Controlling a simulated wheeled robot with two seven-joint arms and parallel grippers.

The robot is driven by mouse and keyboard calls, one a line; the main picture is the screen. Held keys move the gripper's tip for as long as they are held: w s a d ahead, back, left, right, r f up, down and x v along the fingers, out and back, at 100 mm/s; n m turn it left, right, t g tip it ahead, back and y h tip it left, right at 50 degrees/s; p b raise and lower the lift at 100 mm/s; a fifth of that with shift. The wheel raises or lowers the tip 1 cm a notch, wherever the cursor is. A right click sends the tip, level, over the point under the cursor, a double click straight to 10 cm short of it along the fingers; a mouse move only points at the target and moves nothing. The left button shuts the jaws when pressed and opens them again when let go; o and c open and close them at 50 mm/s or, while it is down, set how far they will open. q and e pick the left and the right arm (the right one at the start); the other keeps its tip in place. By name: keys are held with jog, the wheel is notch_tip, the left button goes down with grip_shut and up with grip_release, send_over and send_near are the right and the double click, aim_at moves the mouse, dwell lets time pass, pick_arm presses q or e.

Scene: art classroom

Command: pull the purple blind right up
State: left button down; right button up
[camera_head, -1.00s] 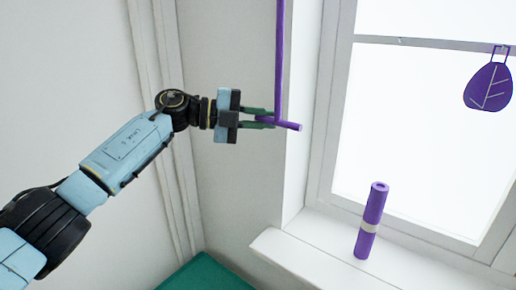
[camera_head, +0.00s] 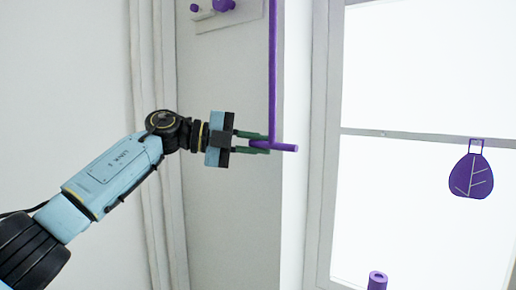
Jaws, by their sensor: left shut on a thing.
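A thin purple rod (camera_head: 273,70) runs up out of the top of the view along the wall beside the window. At its lower end is a short purple crossbar (camera_head: 285,147). My left gripper (camera_head: 262,144) reaches in from the left, with its dark green fingers shut on the left part of the crossbar. The crossbar's right end sticks out free. The blind itself does not show in this view. My right gripper is not in view.
The bright window (camera_head: 400,220) with its grey frame fills the right side. A purple leaf ornament (camera_head: 470,176) hangs in front of it. The top of a purple roll (camera_head: 377,281) shows at the bottom edge. A wall panel with purple knobs (camera_head: 223,5) is at the top.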

pick_arm(q)
jog(key=shift+r, duration=0.45)
jog(key=c, duration=1.7)
grip_release()
jog(key=shift+f, duration=0.1)
jog(key=shift+a, duration=0.25)
jog(key=b+v, duration=0.3)
jog(key=v, duration=1)
jog(key=shift+b, duration=0.3)
jog(key=shift+f, duration=0.1)
